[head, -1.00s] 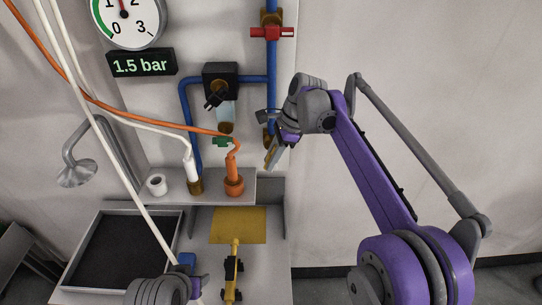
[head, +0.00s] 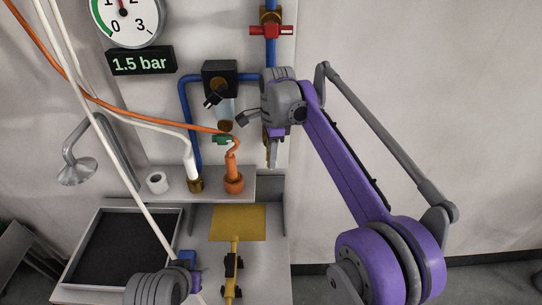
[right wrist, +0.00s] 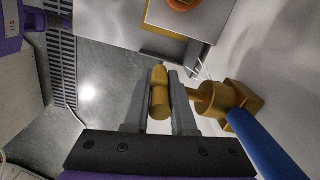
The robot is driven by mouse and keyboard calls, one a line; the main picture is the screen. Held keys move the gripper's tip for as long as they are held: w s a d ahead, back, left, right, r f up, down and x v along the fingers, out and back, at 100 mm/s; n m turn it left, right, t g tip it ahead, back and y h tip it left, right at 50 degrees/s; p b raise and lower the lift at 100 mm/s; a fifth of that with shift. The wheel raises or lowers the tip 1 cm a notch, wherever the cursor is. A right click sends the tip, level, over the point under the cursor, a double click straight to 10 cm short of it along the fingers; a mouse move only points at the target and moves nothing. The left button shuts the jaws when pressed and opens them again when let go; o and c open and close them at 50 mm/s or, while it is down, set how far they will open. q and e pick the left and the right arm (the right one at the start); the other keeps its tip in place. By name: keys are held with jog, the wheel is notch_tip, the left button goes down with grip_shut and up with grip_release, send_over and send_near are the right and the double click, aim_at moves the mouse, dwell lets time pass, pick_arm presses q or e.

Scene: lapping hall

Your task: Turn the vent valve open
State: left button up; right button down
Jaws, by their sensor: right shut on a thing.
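The vent valve is a brass fitting at the lower end of the blue vertical pipe. It shows in the right wrist view (right wrist: 222,100), with its bar-shaped handle (right wrist: 160,95) between my gripper's fingers. My right gripper (right wrist: 161,88) is shut on this handle. In the head view my right gripper (head: 272,158) points down in front of the pipe's lower end and hides most of the valve. My left gripper (head: 193,282) is low in the head view, over the bench; its fingers cannot be made out clearly.
A red-handled valve (head: 271,31) sits higher on the blue pipe. A gauge (head: 126,18) and a 1.5 bar display (head: 141,61) are at upper left. An orange fitting (head: 233,180) and white roll (head: 157,183) stand on the shelf. A dark tray (head: 108,250) lies lower left.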

jog(key=c, duration=0.8)
grip_release()
jog(key=shift+o, duration=0.2)
jog(key=shift+y, duration=0.3)
